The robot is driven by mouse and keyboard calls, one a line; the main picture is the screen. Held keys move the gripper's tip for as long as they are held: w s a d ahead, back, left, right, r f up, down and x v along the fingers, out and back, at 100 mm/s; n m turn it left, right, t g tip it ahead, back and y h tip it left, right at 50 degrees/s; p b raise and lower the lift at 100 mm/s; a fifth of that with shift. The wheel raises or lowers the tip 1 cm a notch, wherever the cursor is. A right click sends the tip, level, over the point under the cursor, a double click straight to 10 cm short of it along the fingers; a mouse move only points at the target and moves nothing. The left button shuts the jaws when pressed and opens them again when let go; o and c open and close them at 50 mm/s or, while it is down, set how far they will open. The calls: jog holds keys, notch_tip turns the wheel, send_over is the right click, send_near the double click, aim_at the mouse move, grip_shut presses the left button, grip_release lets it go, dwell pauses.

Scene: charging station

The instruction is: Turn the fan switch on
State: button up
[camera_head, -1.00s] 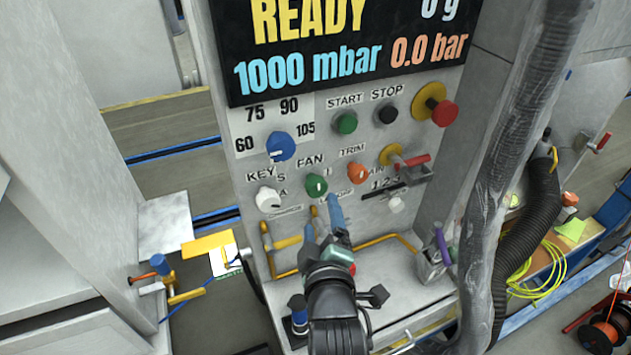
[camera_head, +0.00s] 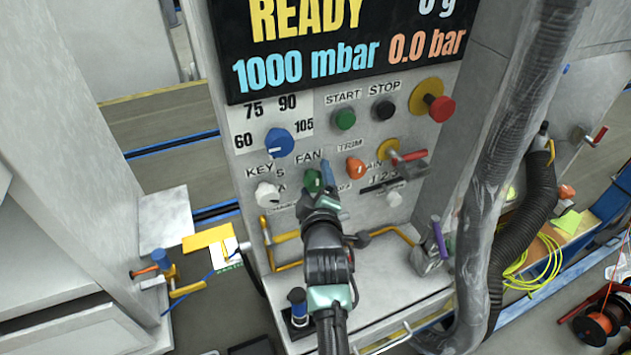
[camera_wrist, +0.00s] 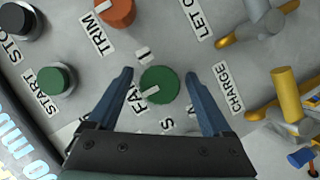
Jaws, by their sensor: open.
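The fan switch (camera_head: 313,181) is a green round knob with a pale pointer line, under the FAN label on the grey panel. In the wrist view the knob (camera_wrist: 160,86) lies between the two blue fingers of my gripper (camera_wrist: 160,74), with a gap on each side. The pointer line aims toward the FAN label, between the marks I and S. My gripper (camera_head: 320,174) is open at the panel in the head view, and its wrist hides part of the panel below the knob.
The white KEY knob (camera_head: 268,194) is left of the fan switch, and the orange TRIM knob (camera_head: 356,167) is right. A blue knob (camera_head: 279,142) sits above left. Yellow handles (camera_head: 287,266) and a grey ledge (camera_head: 385,290) lie below. A thick grey hose stands at right.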

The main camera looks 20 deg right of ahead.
grip_shut()
dwell(0.4)
jog(key=shift+m, duration=0.3)
jog(key=shift+m+g+y, duration=0.4)
jog(key=shift+m+y, duration=0.3)
jog(key=shift+m, duration=0.3)
jog(key=m+y+b, duration=0.1)
jog(key=m+y, duration=0.1)
jog(key=m, duration=0.1)
jog(key=shift+m+g+b, duration=0.3)
jog(key=shift+m+b, duration=0.1)
jog(key=m+y+b, duration=0.2)
jog(key=m, duration=0.1)
jog(key=shift+f+y, duration=0.1)
jog(key=shift+y, duration=0.3)
jog(key=shift+m+y+b, duration=1)
jog(key=shift+m+b, duration=0.05)
jog(key=shift+m, duration=0.45)
